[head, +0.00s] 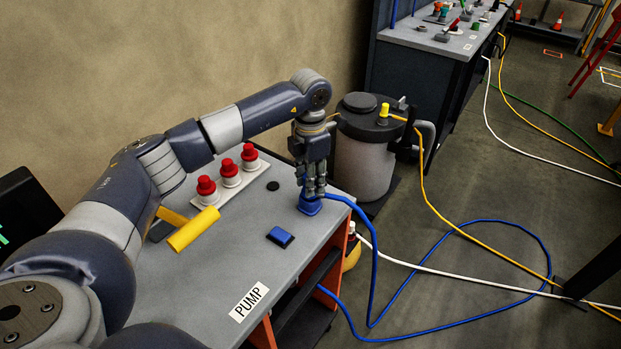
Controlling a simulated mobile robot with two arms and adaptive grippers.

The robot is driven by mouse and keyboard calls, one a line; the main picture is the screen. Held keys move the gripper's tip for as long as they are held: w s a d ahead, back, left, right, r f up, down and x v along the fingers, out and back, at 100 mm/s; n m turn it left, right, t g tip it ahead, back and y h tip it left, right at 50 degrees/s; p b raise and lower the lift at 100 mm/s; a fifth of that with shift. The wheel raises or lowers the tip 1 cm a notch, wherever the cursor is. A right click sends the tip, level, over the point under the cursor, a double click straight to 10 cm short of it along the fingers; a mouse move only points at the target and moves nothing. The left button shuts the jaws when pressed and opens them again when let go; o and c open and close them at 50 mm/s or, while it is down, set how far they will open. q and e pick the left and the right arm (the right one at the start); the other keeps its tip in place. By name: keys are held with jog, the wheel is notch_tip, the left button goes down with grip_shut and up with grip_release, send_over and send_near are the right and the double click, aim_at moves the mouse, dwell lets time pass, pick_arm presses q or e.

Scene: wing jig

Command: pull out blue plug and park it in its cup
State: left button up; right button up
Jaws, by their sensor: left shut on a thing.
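The blue plug (311,207) is at the right edge of the grey bench top, with the blue cable (347,201) running from it to the right. My left gripper (313,192) points down from above and is shut on the plug, its fingers hiding the plug's upper part. I cannot tell whether the plug sits in a socket or just above the surface. I cannot make out a parking cup for certain. My right gripper is not in view.
The bench (215,270) is labelled PUMP. Red knobs (229,168) on a white plate and a yellow handle (194,229) stand left of the gripper. A grey canister (362,165) stands behind. Blue, yellow and white cables cross the floor at right.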

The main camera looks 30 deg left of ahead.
pick_arm(q)
jog(key=shift+f, duration=0.1)
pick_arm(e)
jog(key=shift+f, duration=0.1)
pick_arm(q)
jog(key=o, duration=1.1)
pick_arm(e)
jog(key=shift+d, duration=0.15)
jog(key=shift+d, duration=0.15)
pick_arm(q)
notch_tip(320, 180, up, 12)
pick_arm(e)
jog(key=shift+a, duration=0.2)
